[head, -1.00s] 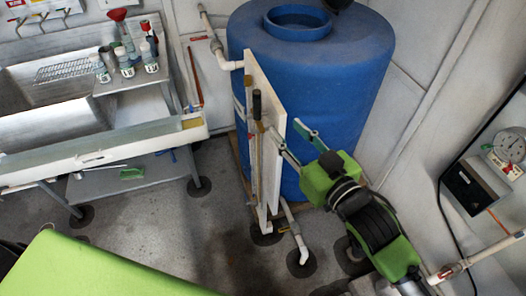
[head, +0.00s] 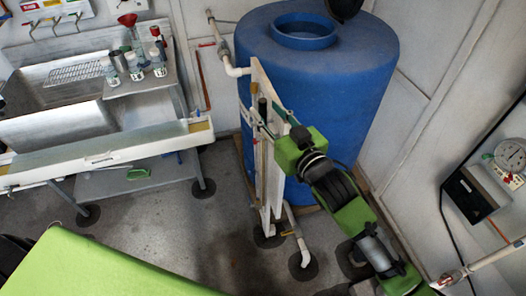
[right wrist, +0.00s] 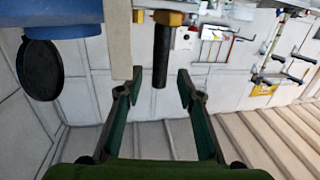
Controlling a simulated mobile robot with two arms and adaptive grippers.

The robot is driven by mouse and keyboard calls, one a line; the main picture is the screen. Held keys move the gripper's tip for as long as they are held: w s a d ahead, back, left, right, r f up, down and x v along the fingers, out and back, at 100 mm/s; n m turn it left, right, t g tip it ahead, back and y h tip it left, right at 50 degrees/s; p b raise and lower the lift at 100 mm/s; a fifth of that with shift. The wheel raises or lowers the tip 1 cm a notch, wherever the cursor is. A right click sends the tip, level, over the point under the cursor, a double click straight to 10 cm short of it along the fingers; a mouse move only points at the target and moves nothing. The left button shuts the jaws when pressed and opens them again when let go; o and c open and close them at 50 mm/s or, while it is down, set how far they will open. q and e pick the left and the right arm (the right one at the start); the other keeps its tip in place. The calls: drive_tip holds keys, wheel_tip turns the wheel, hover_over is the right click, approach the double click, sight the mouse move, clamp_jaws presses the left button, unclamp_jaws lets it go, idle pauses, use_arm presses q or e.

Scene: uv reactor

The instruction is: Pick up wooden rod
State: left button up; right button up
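A dark upright rod end (head: 262,107) stands at the edge of the white panel in front of the blue tank. In the right wrist view, this dark rod (right wrist: 161,55) has a yellowish-brown collar and lies between the spread fingers, apart from both. I cannot tell clearly whether it is part of the wooden rod; its lower length is hard to separate from the panel and pipes. My right gripper (head: 264,110) is open, its fingers either side of the rod end; it also shows in the right wrist view (right wrist: 160,84). My left gripper is not in view.
The blue tank (head: 330,110) stands close behind the panel (head: 275,180), and white pipes (head: 302,245) run beside it. A steel sink bench (head: 60,95) with bottles is at the left. The grey floor between is mostly clear.

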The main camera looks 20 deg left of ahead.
sight(265, 108)
drive_tip(key=shift+x, duration=1.6)
drive_tip(key=shift+f, duration=0.1)
clamp_jaws()
drive_tip(key=shift+p, duration=0.3)
